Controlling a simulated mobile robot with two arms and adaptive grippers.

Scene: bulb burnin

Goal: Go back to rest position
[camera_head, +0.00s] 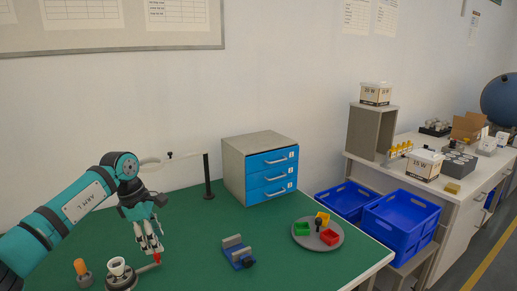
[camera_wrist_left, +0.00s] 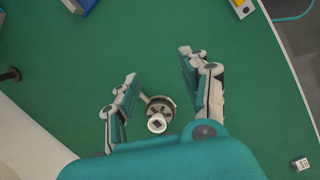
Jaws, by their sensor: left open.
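My left gripper (camera_head: 154,248) is open above the green table, with nothing seen between its fingers. It also shows open in the left wrist view (camera_wrist_left: 158,66). A round fixture with a white socket (camera_head: 117,266) stands just left of and below the fingers. In the left wrist view the same fixture (camera_wrist_left: 157,115) lies between and below the two fingers, apart from them. A side lever with a red tip (camera_head: 156,258) reaches from it to beneath the fingertips; whether they touch is unclear. My right gripper is in neither view.
An amber piece on a dark base (camera_head: 82,271) stands left of the fixture. A black post (camera_head: 207,178), blue-drawer cabinet (camera_head: 262,166), blue vise (camera_head: 238,252) and round tray (camera_head: 301,240) with coloured bins stand on the table (camera_head: 190,225). Blue crates (camera_head: 402,216) are at right.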

